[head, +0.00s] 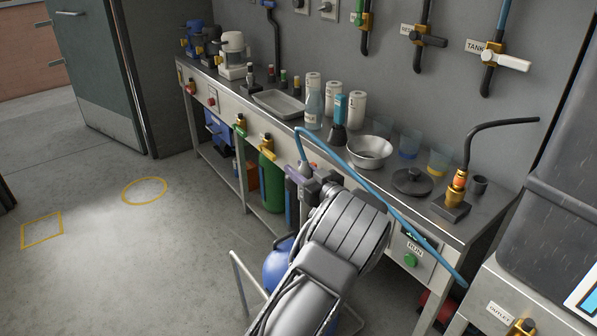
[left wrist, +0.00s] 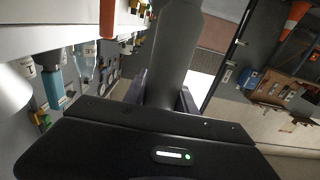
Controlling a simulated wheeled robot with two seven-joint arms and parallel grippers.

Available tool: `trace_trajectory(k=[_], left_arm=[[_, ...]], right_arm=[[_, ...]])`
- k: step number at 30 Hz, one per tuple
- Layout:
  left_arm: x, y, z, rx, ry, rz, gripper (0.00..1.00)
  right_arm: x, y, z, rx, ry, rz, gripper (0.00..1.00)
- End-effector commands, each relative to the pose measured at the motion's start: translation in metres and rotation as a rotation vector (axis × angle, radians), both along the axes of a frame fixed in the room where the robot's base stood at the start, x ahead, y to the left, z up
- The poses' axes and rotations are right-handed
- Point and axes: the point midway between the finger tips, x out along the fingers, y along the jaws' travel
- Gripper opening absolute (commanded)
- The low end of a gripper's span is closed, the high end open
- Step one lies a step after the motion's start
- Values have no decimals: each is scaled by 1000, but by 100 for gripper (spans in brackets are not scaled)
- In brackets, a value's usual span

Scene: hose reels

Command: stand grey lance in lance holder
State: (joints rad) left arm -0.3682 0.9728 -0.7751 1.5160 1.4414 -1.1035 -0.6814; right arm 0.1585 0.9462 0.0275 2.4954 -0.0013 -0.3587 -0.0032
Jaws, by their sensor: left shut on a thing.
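My left gripper (head: 318,186) is in front of the bench's long side, its arm reaching up from the bottom of the head view. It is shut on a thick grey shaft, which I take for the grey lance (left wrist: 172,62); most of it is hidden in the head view. A blue hose (head: 385,206) arches from beside the gripper over the bench front to the lower right. My right gripper is not in view.
On the bench (head: 440,228) are a metal bowl (head: 369,153), a dark lidded disc (head: 412,182), blue and yellow cups, bottles, a tray (head: 278,104) and a brass-fitted stand with a curved black pipe (head: 452,208). A green cylinder (head: 270,183) stands below. The left floor is clear.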

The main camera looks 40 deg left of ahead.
Motion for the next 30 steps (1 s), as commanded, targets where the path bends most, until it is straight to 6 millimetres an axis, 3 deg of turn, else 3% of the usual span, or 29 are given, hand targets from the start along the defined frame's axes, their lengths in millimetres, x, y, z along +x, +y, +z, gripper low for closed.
trace_trajectory(k=[1,30], left_arm=[[0,0,12,0,-2,1,0],[0,0,116,1,-1,0,0]], right_arm=[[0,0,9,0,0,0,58],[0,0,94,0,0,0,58]])
